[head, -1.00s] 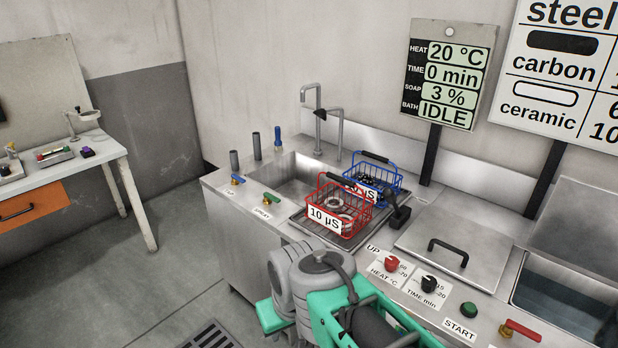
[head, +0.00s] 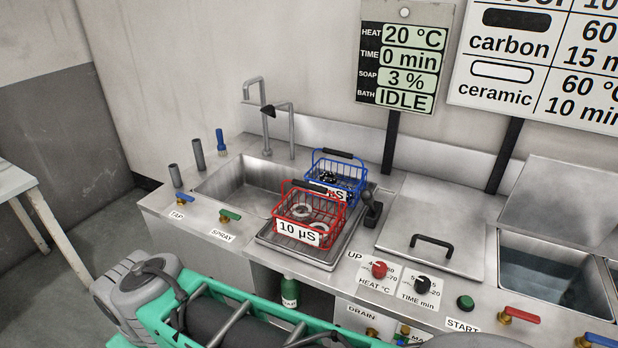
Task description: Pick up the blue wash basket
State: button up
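The blue wash basket (head: 351,178) stands on the draining tray (head: 322,257) to the right of the sink, towards the wall. It is a wire basket with a dark handle bar on top and dark small parts inside. A red wire basket (head: 325,215) labelled "10 µS" stands in front of it and hides its lower front and most of its label. The red basket holds ring-shaped parts. My green and grey arm crosses the bottom of the head view, in front of the counter. My gripper is not in view.
The empty sink (head: 250,188) with its tall tap (head: 291,130) lies left of the baskets. A black lever (head: 372,210) stands close to their right. A closed lid with a handle (head: 432,242) and an open water bath (head: 550,275) are farther right. Knobs line the front.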

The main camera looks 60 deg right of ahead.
aim_at(337, 171)
jog(key=z, duration=0.3)
jog(key=i, duration=0.8)
jog(key=z, duration=0.55)
